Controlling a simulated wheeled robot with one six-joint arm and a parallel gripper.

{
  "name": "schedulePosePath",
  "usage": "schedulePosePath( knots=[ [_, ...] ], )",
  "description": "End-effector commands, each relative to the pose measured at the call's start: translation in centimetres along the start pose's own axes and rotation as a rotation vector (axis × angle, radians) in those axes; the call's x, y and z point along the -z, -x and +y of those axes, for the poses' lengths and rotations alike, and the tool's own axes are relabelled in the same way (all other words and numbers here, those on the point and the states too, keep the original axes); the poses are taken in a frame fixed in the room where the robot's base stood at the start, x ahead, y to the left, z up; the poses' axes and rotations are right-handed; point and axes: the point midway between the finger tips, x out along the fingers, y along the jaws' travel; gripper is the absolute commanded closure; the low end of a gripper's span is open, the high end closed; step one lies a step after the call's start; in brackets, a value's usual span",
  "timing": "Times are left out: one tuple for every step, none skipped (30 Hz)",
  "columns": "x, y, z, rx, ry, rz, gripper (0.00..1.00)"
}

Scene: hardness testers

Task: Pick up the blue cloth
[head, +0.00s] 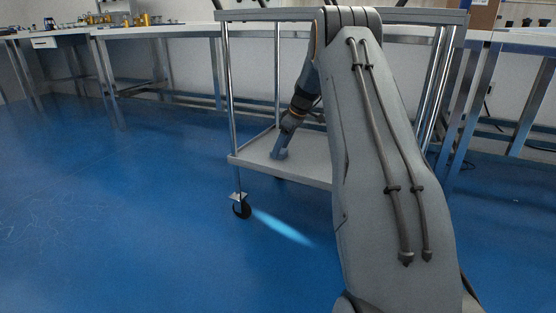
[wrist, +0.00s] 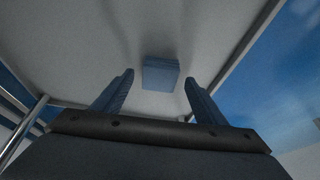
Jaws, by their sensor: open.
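The blue cloth (wrist: 160,74) is a small, folded, box-like blue piece on the pale lower shelf of a cart. In the wrist view it lies just beyond my fingertips, roughly centred between them. My gripper (wrist: 159,76) is open, with one blue-grey finger to each side and nothing held. In the head view my gripper (head: 279,155) reaches down over the lower shelf (head: 310,173). There I cannot tell the cloth apart from the gripper.
The cart has metal posts (head: 230,100), an upper shelf (head: 270,15) above my gripper, and a black caster (head: 242,210). Long workbenches (head: 160,32) stand along the wall behind. The blue floor (head: 130,220) at left is clear.

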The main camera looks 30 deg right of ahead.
Motion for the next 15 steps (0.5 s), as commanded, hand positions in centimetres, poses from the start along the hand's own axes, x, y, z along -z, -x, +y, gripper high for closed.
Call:
schedulePosePath(
  knots=[
    [0.03,-0.41,0.04,-0.001,0.000,0.001,0.34],
    [0.05,-0.47,0.04,-0.001,0.000,0.001,0.34],
    [0.06,-0.48,0.03,-0.001,0.000,0.001,0.34],
    [0.07,-0.46,0.03,-0.001,0.000,0.001,0.34],
    [0.07,-0.42,0.03,-0.001,0.000,0.001,0.34],
    [0.07,-0.38,0.03,-0.001,0.000,0.001,0.34],
    [0.07,-0.37,0.03,-0.001,0.000,0.001,0.34],
    [0.07,-0.36,0.03,-0.001,0.000,0.001,0.34],
    [0.07,-0.35,0.03,-0.001,0.000,0.001,0.38],
    [0.06,-0.35,0.03,-0.001,0.000,0.001,0.43],
    [0.06,-0.35,0.03,-0.001,0.000,0.001,0.48],
    [0.06,-0.35,0.03,-0.001,0.000,0.001,0.55],
    [0.05,-0.35,0.03,-0.001,0.000,0.001,0.60],
    [0.05,-0.35,0.03,-0.001,0.000,0.001,0.65],
    [0.05,-0.35,0.03,-0.001,0.000,0.001,0.72]
  ],
)
